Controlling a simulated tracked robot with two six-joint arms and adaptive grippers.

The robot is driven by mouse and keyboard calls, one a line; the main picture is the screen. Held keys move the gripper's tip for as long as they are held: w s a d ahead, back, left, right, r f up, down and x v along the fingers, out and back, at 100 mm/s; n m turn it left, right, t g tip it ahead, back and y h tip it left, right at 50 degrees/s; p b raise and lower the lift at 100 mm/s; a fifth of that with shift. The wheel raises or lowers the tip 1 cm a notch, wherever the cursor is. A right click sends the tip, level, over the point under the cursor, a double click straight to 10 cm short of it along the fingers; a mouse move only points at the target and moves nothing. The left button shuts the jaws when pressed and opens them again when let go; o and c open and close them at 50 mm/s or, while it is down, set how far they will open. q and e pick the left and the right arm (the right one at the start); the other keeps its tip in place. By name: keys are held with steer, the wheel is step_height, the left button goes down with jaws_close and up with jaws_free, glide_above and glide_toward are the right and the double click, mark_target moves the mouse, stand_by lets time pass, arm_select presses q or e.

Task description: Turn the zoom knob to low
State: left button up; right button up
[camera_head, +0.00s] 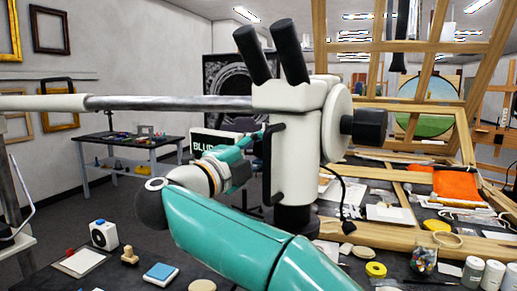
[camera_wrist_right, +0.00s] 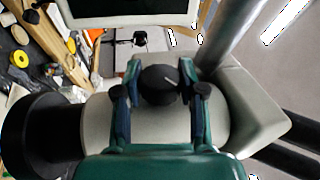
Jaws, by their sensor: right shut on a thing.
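The white microscope (camera_head: 300,125), with two black eyepieces (camera_head: 273,53), stands in the middle of the head view. The zoom knob (camera_wrist_right: 159,84) is a small black round knob on its side, with a pale mark line slanting across its face. My right gripper (camera_wrist_right: 161,92) has its two teal fingers on either side of this knob and is shut on it. In the head view my right gripper (camera_head: 250,145) reaches the left side of the microscope, and the zoom knob is hidden there. My left gripper is in neither view.
A metal boom (camera_head: 170,103) runs left from the microscope. A large black knob (camera_head: 366,127) juts from its right side. Jars (camera_head: 423,258), yellow tape (camera_head: 376,270), a stamp (camera_head: 129,256) and a white box (camera_head: 103,234) lie around on the bench. A dark panel (camera_wrist_right: 130,8) is at the wrist view's top.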

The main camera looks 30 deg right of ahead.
steer(key=shift+d, duration=0.1)
steer(key=o, duration=1.1)
steer(key=shift+f, duration=0.1)
steer(key=shift+o, duration=0.2)
steer(key=v, duration=1.2)
steer(key=shift+w, duration=0.1)
